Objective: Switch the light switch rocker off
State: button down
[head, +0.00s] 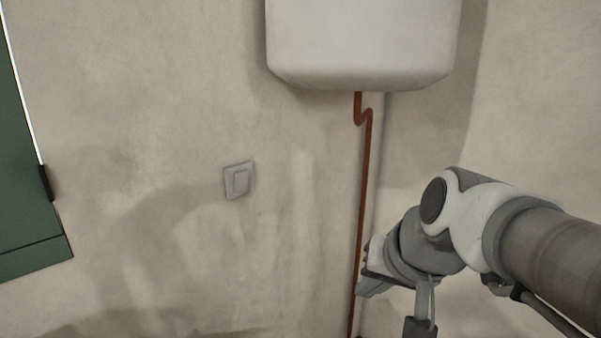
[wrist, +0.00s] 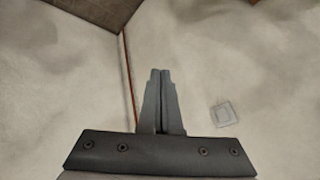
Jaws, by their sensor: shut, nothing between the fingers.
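The light switch rocker (head: 239,180) is a small pale grey square plate with a raised middle, mounted on the wall left of centre in the head view. It also shows in the wrist view (wrist: 223,114), to the right of my fingers. Which way the rocker is tipped cannot be told. My gripper (head: 368,287) is at the right in the head view, below and to the right of the switch, and apart from it. In the wrist view my gripper (wrist: 160,72) has its two fingers together with nothing between them.
A reddish pipe (head: 365,190) runs down the wall between the switch and my gripper. A white tank (head: 362,40) hangs above it. A dark green panel (head: 25,190) stands at the left edge. The wall around the switch is bare.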

jog(key=w+a+r+m+y, duration=0.2)
jog(key=w+a, duration=0.3)
jog(key=w, duration=0.3)
jog(key=w+a+r+m+t+y, duration=0.1)
jog(key=w+a+r+m+y, duration=0.1)
jog(key=w+a, duration=0.3)
jog(key=w+a+r+m+t+y+p, duration=0.1)
jog(key=w+a, duration=0.4)
jog(key=w, duration=0.7)
jog(key=shift+w+a+r+m+y, duration=0.2)
jog(key=shift+w+r+m+y, duration=0.2)
jog(key=shift+r+m+y, duration=0.6)
jog(key=shift+a+f, duration=0.1)
jog(key=shift+f, duration=0.15)
jog(key=p, duration=0.4)
send_near(243, 175)
jog(key=x, duration=0.5)
jog(key=shift+s+f, duration=0.1)
jog(key=shift+f, duration=0.25)
jog(key=shift+w+a+p, duration=0.45)
jog(key=shift+w+p, duration=0.05)
